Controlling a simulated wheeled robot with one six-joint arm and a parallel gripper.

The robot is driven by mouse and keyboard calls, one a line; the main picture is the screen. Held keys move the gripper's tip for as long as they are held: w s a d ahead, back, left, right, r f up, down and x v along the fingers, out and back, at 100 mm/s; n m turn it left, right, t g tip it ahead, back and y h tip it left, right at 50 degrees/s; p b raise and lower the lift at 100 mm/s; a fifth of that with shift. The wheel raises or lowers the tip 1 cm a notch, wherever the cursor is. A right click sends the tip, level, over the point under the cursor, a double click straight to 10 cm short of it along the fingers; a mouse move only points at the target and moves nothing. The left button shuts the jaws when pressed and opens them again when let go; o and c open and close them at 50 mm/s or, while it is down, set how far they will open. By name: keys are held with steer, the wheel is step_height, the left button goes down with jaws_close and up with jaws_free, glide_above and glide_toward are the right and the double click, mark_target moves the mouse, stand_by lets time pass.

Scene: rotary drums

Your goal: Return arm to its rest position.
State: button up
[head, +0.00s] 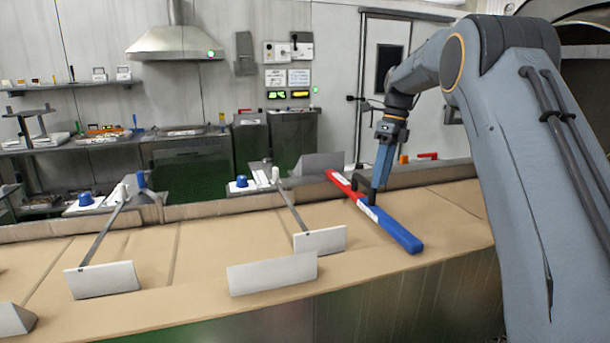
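My arm (520,150) comes in from the right, bends at the top and reaches down over the counter. My gripper (370,197) points down at the middle of a long bar, red at its far end and blue at its near end (398,232), with a white patch between. The bar lies slanted across the brown surface. The gripper's dark fingers are at or against the bar. They are too small to show whether they are open or closed on it.
Shelves, a hood (175,42) and a door stand behind. The air left of my arm is clear.

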steer(key=s+f+n, duration=0.2)
steer(key=s+n, duration=0.2)
steer(key=s+f+n+t+h, duration=0.1)
steer(key=s+f+n, duration=0.2)
steer(key=s+n, duration=0.1)
steer(key=s+a+f+n+t, duration=0.1)
steer(key=s+f+n, duration=0.1)
steer(key=s+n, duration=0.2)
steer(key=shift+s+f+n, duration=0.25)
steer(key=shift+s+n, duration=0.15)
steer(key=shift+s, duration=0.65)
steer(key=s+f+n, duration=0.5)
steer(key=s+n, duration=0.1)
steer(key=s, duration=0.5)
steer(key=s+f+n+h, duration=0.1)
steer(key=s+f+n, duration=0.3)
steer(key=s, duration=0.7)
steer(key=shift+a+f+n+t+b, duration=0.35)
steer(key=shift+f+n+t, duration=0.05)
steer(key=shift+n, duration=0.7)
steer(key=shift+w, duration=0.1)
steer(key=shift+c, duration=1)
steer(key=shift+a, duration=0.15)
